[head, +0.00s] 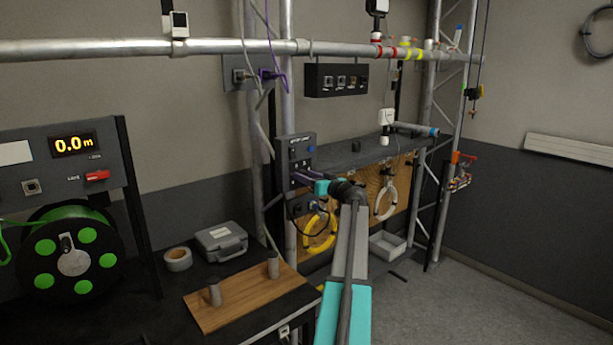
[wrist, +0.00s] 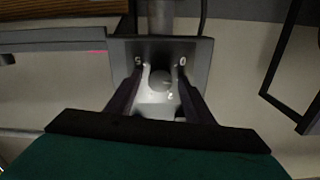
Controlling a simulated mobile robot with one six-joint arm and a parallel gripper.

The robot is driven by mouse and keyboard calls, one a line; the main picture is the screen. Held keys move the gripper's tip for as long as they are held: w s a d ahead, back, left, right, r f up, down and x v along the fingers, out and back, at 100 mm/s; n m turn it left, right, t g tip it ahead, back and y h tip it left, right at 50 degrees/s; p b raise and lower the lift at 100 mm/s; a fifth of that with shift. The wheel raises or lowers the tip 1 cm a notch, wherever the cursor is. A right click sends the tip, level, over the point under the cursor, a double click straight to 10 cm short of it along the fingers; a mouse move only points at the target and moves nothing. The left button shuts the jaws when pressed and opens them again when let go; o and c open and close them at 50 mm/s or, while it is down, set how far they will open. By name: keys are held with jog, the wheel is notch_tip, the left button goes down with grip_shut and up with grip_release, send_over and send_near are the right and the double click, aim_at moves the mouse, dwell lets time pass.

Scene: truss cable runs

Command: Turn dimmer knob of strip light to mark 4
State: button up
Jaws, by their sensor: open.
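The marks 5 and 0 show at the knob's upper left and upper right; other marks are hidden or too dim to read. My gripper (wrist: 160,92) is open, with one dark finger on each side of the knob. I cannot tell whether the fingers touch it. In the head view my gripper (head: 304,179) is at the front of a dark control box (head: 296,148) on the truss; the knob cannot be made out there.
A truss upright (head: 287,90) stands behind the box, and a black cable hangs below it. A dark shelf (head: 362,152) and yellow (head: 320,243) and white cable loops are to the right. A bench with a wooden board (head: 240,299) and a grey case (head: 221,241) is at left.

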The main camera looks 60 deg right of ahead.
jog(key=shift+w, duration=0.1)
jog(key=shift+c, duration=0.2)
jog(key=c, duration=1)
